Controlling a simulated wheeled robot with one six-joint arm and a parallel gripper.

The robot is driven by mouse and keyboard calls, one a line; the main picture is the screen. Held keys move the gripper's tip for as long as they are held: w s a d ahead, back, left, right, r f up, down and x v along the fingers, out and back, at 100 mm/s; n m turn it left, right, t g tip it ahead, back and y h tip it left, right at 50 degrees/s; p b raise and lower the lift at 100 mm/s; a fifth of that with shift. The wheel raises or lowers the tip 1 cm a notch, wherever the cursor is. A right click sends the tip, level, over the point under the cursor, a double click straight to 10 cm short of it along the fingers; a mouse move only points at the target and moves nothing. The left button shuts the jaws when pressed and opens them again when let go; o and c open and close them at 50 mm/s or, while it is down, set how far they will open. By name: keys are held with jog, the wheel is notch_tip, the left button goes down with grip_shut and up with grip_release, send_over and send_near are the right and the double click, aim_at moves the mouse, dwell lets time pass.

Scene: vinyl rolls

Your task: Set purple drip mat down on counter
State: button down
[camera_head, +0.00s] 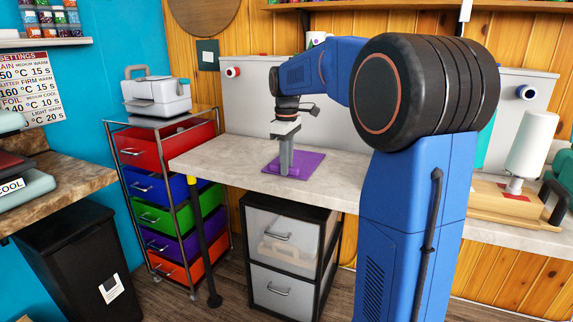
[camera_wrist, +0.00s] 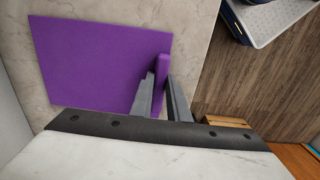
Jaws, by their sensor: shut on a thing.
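The purple drip mat (camera_head: 307,161) is a flat square at the counter's front edge, left of my blue arm. In the wrist view the mat (camera_wrist: 95,62) lies level over the pale counter, with a raised purple strip at its right side. My gripper (camera_head: 286,171) points straight down at the mat's front part. In the wrist view its two grey fingers (camera_wrist: 161,85) are shut on the purple strip. The mat looks flat on the counter or very close to it; I cannot tell whether it touches everywhere.
The pale stone counter (camera_head: 225,155) is bare to the left of the mat. A cart with coloured drawers (camera_head: 163,152) and a white machine (camera_head: 157,95) stands at its left end. A clear drawer unit (camera_head: 285,235) is below. A wooden board with a white roll (camera_head: 530,142) is at the right.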

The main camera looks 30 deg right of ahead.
jog(key=shift+f, duration=0.15)
jog(key=shift+c, duration=2)
grip_release()
jog(key=shift+r, duration=4.55)
